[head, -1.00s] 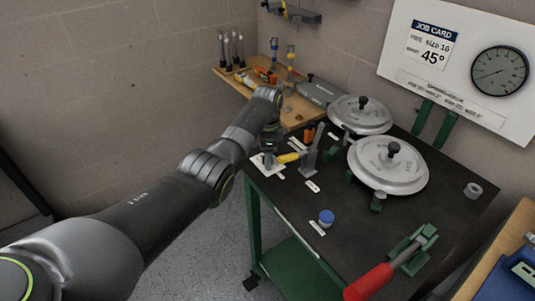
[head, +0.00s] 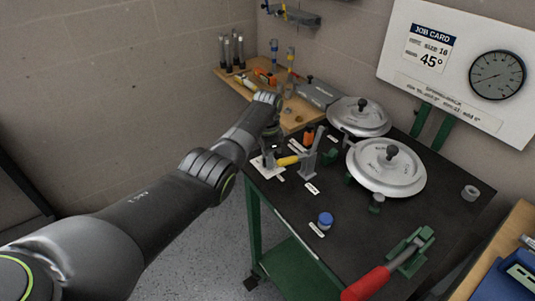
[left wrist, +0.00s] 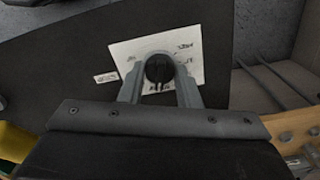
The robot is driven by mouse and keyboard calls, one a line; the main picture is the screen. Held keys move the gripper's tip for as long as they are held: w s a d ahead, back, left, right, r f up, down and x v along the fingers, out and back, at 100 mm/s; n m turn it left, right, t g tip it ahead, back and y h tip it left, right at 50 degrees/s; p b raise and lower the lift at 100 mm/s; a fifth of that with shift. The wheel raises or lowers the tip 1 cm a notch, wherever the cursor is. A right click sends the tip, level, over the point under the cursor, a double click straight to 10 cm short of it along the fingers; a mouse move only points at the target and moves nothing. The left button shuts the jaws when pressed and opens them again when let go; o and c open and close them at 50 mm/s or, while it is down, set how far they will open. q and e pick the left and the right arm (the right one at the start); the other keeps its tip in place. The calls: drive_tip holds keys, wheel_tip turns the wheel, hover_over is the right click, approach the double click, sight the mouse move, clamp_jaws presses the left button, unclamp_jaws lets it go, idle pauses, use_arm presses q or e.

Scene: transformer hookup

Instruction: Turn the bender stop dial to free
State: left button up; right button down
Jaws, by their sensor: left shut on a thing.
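The stop dial is a dark round knob (left wrist: 159,69) on a white marked card (left wrist: 193,76) in the left wrist view. My left gripper (left wrist: 159,88) has its two grey fingers on either side of the knob and is shut on it. The printing on the card is too small to read, so I cannot tell the dial's setting. In the head view the left gripper (head: 270,158) is over the card (head: 257,166) at the bench's near left corner, and the knob is hidden. My right gripper is not in view.
Two round metal discs (head: 402,176) (head: 348,121), a blue-capped item (head: 325,219) and a red-handled lever (head: 367,283) are on the black bench (head: 438,211).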

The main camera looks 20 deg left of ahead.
use_arm(q)
drive_tip(key=n+p, duration=0.1)
drive_tip(key=n, duration=0.1)
drive_tip(key=shift+r+n, duration=0.15)
drive_tip(key=shift+n, duration=0.25)
drive_tip(key=n+p, duration=0.1)
drive_tip(key=n, duration=0.2)
drive_tip(key=shift+n, duration=0.3)
drive_tip(key=n+p, duration=0.1)
drive_tip(key=n, duration=0.2)
drive_tip(key=shift+n, duration=0.3)
drive_tip(key=n, duration=0.3)
drive_tip(key=shift+n+p, duration=0.3)
drive_tip(key=shift+n, duration=0.1)
drive_tip(key=n, duration=0.3)
drive_tip(key=shift+n, duration=0.3)
drive_tip(key=n, duration=0.3)
drive_tip(key=shift+n, duration=0.3)
drive_tip(key=n, duration=0.6)
drive_tip(key=shift+w+p, duration=0.1)
drive_tip(key=shift+p, duration=0.3)
drive_tip(key=shift+n, duration=0.4)
drive_tip(key=o, duration=1)
